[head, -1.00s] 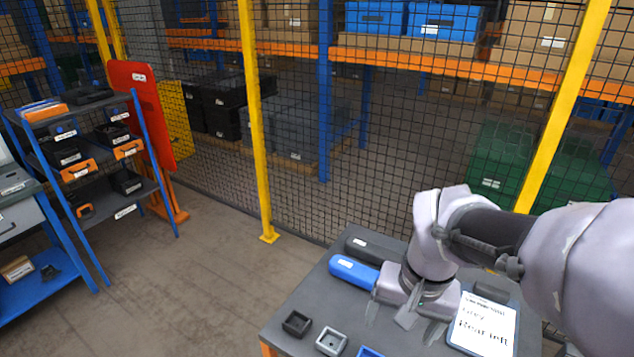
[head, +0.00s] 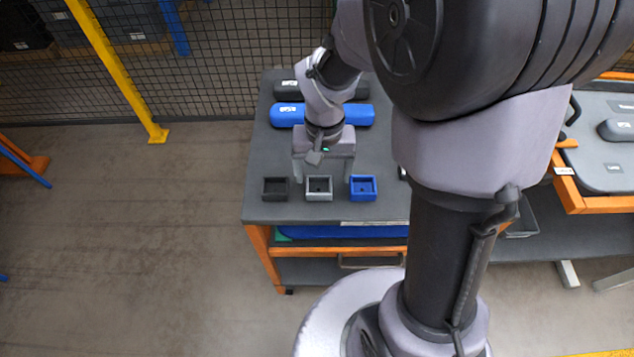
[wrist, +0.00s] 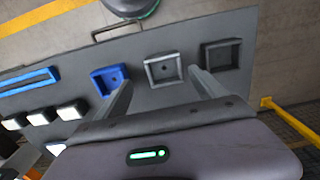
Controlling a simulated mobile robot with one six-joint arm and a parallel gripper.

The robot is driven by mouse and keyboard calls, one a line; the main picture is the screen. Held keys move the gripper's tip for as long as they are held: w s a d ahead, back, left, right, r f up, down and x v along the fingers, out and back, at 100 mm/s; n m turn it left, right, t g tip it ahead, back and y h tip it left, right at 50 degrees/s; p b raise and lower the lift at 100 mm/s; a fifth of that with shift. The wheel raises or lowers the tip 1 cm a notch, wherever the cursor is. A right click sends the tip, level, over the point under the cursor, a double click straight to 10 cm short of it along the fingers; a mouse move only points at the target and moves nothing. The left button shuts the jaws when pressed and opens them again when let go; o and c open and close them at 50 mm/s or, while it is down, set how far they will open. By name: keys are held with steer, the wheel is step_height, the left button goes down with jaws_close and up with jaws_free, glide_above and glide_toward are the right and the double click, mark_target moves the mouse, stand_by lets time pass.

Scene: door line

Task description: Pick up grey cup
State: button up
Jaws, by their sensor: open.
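The grey cup (head: 318,188) is a small square open holder, the middle one of three in a row near the front edge of the grey table (head: 262,150). In the wrist view the grey cup (wrist: 163,68) lies beyond the fingertips, between their lines. A black cup (head: 275,189) is to its left and a blue cup (head: 363,188) to its right in the head view. My gripper (head: 323,175) is open and empty, pointing down just behind the grey cup. Its fingers (wrist: 160,79) also show in the wrist view. The height of the fingertips above the table is hard to tell.
A blue case (head: 345,115) and a black case (head: 290,90) lie behind my gripper. A yellow post (head: 120,75) and mesh fence stand at the back left. An orange-edged bench (head: 600,195) is at the right.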

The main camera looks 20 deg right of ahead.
mark_target(319, 190)
steer(key=f+b, duration=0.1)
steer(key=f, duration=0.2)
steer(key=f+b, duration=0.1)
steer(key=f, duration=0.1)
steer(key=shift+w+a+f+b, duration=0.1)
steer(key=shift+a+f+b, duration=0.05)
steer(key=shift+a+b, duration=0.25)
steer(key=shift+r, duration=0.2)
steer(key=shift+c, duration=0.7)
steer(key=c, duration=1.3)
step_height(319, 190, up, 10)
steer(key=p, duration=0.5)
